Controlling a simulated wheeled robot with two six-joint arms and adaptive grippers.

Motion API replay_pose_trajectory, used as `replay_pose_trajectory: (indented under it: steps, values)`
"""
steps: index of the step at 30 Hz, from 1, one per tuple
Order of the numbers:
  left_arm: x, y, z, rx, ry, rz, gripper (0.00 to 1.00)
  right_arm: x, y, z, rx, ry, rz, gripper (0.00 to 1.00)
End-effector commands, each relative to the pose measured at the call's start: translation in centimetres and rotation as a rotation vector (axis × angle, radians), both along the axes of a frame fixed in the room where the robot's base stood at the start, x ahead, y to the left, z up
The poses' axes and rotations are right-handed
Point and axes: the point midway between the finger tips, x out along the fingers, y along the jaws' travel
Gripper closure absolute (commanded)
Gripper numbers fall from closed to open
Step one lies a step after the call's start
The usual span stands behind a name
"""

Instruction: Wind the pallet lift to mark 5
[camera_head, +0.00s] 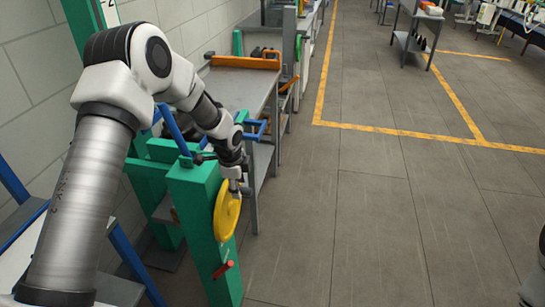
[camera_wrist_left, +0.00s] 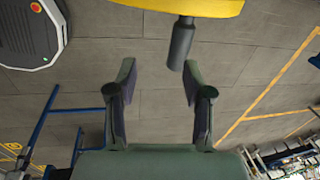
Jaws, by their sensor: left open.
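The pallet lift has a green post (camera_head: 196,215) with a yellow handwheel (camera_head: 228,212) on its side. In the left wrist view the wheel's yellow rim (camera_wrist_left: 190,5) crosses the top, and a dark grey crank handle (camera_wrist_left: 181,42) sticks out from it. My left gripper (camera_head: 240,186) is at the wheel's upper edge. In its wrist view the gripper (camera_wrist_left: 157,72) is open, and the handle's end is close to the right fingertip; I cannot tell if they touch. A red-handled lever (camera_head: 223,269) is low on the post. No readable mark number shows.
A grey workbench (camera_head: 240,90) with an orange bar stands behind the lift along the wall. Blue frame bars (camera_head: 175,130) are close to my left arm. The grey floor (camera_head: 350,220) to the right is clear, with yellow lines (camera_head: 400,132) farther off.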

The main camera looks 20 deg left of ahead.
Motion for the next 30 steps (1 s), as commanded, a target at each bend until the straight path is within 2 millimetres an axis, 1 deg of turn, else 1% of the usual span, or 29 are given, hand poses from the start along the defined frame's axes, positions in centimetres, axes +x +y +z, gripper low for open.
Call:
replay_pose_trajectory:
  steps: [1, 3, 4, 8, 12, 16, 20, 26, 27, 29, 30]
  values:
    - [0.6, 0.9, 2.1, 0.018, -0.003, -0.031, 0.49, 0.0, 0.0, 0.9, 0.0, 0.001, 0.0, 0.57]
    - [1.1, 1.6, 2.9, 0.034, -0.001, -0.061, 0.49, 0.0, 0.0, 1.0, 0.0, 0.001, 0.0, 0.57]
    - [1.1, 1.7, 2.9, 0.036, 0.001, -0.067, 0.49, -0.1, 0.0, 1.0, 0.0, 0.002, 0.0, 0.57]
    - [1.4, 1.7, 1.1, 0.038, 0.004, -0.07, 0.49, -0.1, 0.0, 1.4, 0.0, 0.002, 0.0, 0.57]
    - [1.9, 1.8, -1.6, 0.037, 0.005, -0.068, 0.49, -0.1, 0.0, 2.3, 0.0, 0.002, 0.0, 0.57]
    - [2.3, 1.9, -3.8, 0.037, 0.003, -0.068, 0.49, 0.0, 0.0, 2.7, 0.0, 0.001, 0.0, 0.57]
    - [2.5, 1.9, -4.8, 0.036, 0.002, -0.068, 0.49, 0.0, 0.0, 2.8, 0.0, 0.001, 0.0, 0.57]
    - [2.5, 1.9, -4.9, 0.036, 0.001, -0.066, 0.49, 0.0, 0.0, 2.8, 0.0, 0.001, 0.0, 0.57]
    - [2.5, 1.9, -4.9, 0.036, 0.001, -0.066, 0.63, 0.0, 0.0, 2.8, 0.0, 0.001, 0.0, 0.57]
    - [2.5, 1.9, -4.9, 0.035, 0.0, -0.067, 0.85, 0.0, 0.0, 2.8, 0.0, 0.001, 0.0, 0.57]
    - [2.5, 1.9, -4.9, 0.035, 0.0, -0.067, 0.99, 0.0, 0.0, 2.8, 0.0, 0.001, 0.0, 0.57]
